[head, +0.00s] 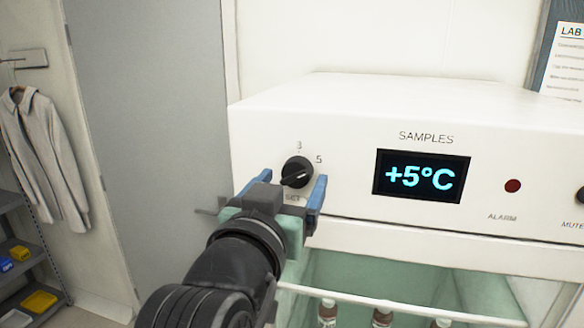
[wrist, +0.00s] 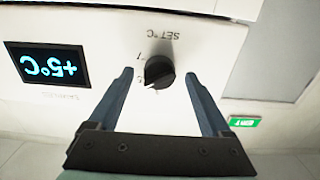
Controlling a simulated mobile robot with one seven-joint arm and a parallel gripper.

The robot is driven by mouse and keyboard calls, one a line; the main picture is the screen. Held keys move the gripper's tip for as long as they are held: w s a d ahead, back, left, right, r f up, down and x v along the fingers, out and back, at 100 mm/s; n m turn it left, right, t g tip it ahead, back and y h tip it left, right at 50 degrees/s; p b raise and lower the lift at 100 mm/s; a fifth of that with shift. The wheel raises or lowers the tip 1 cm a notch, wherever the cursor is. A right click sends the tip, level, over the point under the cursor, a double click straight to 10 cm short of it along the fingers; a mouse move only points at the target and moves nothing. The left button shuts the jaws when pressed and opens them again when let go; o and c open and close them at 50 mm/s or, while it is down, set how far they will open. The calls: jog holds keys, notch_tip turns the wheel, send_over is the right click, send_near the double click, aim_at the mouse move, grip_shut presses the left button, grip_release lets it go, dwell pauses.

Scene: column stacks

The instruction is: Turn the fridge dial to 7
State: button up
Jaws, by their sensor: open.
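The fridge dial (head: 297,170) is a round black knob with a pale pointer line on the white front panel. The numbers 3 and 5 show above it; other marks are hidden by my gripper. In the wrist view the picture is upside down, and the dial (wrist: 159,71) sits between the fingertips, its white mark toward the lower left. My gripper (head: 293,179) is open with one blue finger on each side of the dial. In the wrist view my gripper (wrist: 158,77) shows gaps on both sides of the knob.
The display (head: 421,177) reads +5°C. A red alarm light (head: 513,186) and a partly seen mute knob (head: 580,195) are further right. Below the panel is a greenish fridge interior with several bottles (head: 382,318). A coat (head: 42,150) and shelves are at the left.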

jog(key=shift+w+d, duration=0.15)
jog(key=shift+w, duration=0.25)
grip_shut()
